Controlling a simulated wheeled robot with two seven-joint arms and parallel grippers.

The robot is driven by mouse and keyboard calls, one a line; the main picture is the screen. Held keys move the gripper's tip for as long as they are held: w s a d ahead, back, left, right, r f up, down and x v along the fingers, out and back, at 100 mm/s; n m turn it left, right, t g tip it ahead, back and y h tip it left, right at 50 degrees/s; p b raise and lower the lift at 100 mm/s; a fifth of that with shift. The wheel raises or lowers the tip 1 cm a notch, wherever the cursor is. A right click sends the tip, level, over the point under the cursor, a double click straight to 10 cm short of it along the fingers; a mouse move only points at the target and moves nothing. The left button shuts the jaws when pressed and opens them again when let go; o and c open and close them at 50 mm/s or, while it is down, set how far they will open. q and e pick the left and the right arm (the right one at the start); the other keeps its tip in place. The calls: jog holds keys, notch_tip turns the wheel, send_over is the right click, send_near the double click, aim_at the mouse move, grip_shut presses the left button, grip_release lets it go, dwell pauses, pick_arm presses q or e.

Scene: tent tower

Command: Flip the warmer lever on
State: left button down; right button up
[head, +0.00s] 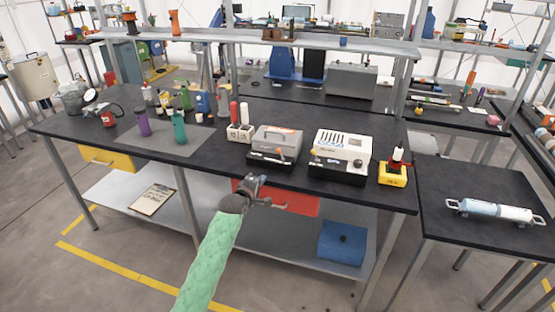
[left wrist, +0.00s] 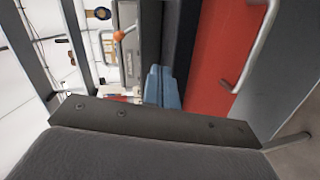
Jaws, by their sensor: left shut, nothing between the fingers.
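A grey boxy device (head: 277,140) stands near the front edge of the black workbench. A small orange-knobbed lever (head: 283,158) is on its front. A white boxy device (head: 342,146) on a black base stands to its right. I cannot tell for sure which one is the warmer. My left gripper (head: 280,205) is in front of the bench and below its top, near the red drawer, apart from both devices. Its blue-grey fingers (left wrist: 164,88) show shut and empty in the left wrist view. There an orange lever knob (left wrist: 119,36) shows beyond them. My right gripper is not in view.
The workbench edge (head: 215,160) and the red drawer (head: 300,200) with its handle (left wrist: 255,50) are close to my left gripper. A white block holder (head: 239,133) stands left of the grey device; a yellow-based item (head: 393,175) stands at the right. Bottles stand further left.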

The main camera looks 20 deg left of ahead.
aim_at(280, 154)
pick_arm(q)
jog(key=shift+w+a+r+n+t, duration=0.1)
jog(key=shift+r+n+t, duration=0.45)
jog(key=shift+n, duration=0.65)
jog(key=shift+w+r+n+t, duration=0.1)
jog(key=shift+r+n+t, duration=0.2)
jog(key=shift+r+n, duration=0.7)
jog(key=shift+w+a+r+n+t, duration=0.1)
jog(key=shift+r+n+t, duration=0.35)
jog(key=shift+n, duration=0.95)
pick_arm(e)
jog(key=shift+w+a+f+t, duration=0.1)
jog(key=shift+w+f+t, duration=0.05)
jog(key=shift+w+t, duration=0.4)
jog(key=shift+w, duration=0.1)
